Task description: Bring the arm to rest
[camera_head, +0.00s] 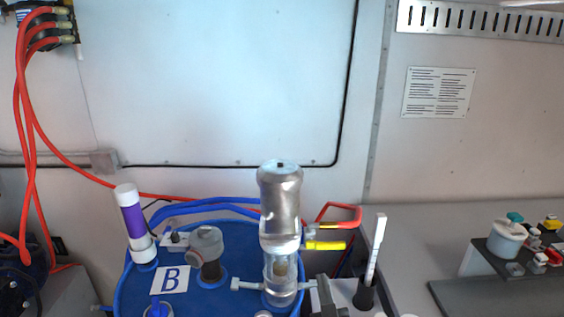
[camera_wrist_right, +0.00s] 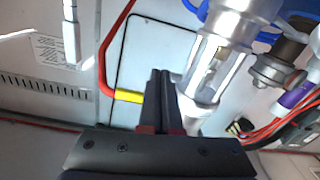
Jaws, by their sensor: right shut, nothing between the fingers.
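My right gripper (camera_wrist_right: 160,78) shows in the right wrist view with its two dark fingers together and nothing between them. In the head view, part of my right gripper (camera_head: 324,290) shows at the bottom edge, just right of the clear cylinder (camera_head: 282,268). In the wrist view the fingers appear beside the clear cylinder (camera_wrist_right: 211,62) and the yellow-ended red handle (camera_wrist_right: 128,96); I cannot tell the exact gap. My left gripper is not in view.
A blue drum top (camera_head: 215,285) carries a silver-topped column (camera_head: 281,195), a purple-banded tube (camera_head: 133,222) and a card marked B (camera_head: 170,280). A white rod (camera_head: 376,248) stands to the right. Red hoses (camera_head: 28,130) hang at left. Open space lies above the drum.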

